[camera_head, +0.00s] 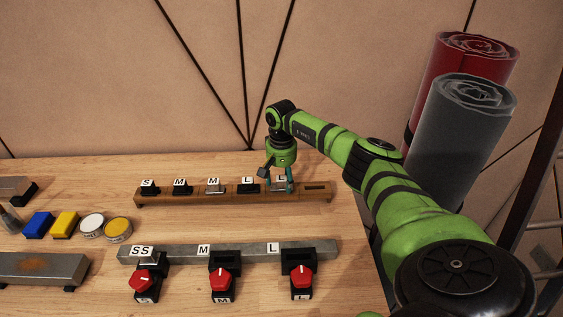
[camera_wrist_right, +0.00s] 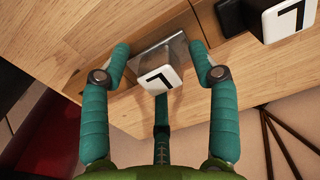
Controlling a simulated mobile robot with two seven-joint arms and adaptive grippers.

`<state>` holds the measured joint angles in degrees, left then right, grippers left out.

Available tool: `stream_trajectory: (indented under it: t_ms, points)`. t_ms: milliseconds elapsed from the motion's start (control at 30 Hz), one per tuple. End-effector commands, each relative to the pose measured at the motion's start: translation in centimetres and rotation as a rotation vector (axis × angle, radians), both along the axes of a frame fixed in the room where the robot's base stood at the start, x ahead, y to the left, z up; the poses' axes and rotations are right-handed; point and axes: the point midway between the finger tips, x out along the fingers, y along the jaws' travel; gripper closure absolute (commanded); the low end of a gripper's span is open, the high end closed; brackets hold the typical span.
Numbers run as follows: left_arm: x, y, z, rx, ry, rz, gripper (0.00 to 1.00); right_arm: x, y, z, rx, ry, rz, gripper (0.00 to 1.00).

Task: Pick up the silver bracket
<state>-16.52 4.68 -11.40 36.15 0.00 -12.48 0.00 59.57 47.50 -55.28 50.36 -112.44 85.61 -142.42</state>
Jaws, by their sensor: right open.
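A silver bracket (camera_wrist_right: 152,56) with a white "L" tag stands on the wooden rack (camera_head: 317,196), near its right end. In the head view this bracket (camera_head: 279,187) is partly covered by my right gripper (camera_head: 277,178). My right gripper is open, with its fingers pointing down around the bracket. In the right wrist view, its teal fingertips (camera_wrist_right: 160,52) stand on both sides of the bracket, with gaps visible. Another silver bracket (camera_head: 213,187), tagged "M", sits further left on the rack. My left gripper is not in view.
Black brackets (camera_head: 248,188) share the rack; one is close beside the L bracket. In front is a metal bar (camera_head: 185,251) with red-knobbed clamps (camera_head: 220,281). Sponges (camera_head: 65,224) and tins (camera_head: 118,229) lie left. Rolls (camera_head: 465,125) stand right.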

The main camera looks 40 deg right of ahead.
Motion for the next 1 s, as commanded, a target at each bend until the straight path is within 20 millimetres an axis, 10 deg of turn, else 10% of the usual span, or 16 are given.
stream_trajectory:
  t_ms: [33,200,667,1000]
  points:
    - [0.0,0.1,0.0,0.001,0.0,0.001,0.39,0.0,0.0,0.0,0.0,0.0,0.0,0.39]
    - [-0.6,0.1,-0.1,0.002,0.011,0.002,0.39,0.0,0.0,0.0,0.0,0.0,-0.001,1.0]
    - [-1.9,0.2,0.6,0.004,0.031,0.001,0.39,0.1,-0.1,1.2,-0.001,-0.003,-0.001,1.0]
    - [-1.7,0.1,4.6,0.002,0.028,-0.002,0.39,0.1,-0.1,7.7,-0.001,-0.004,0.0,1.0]
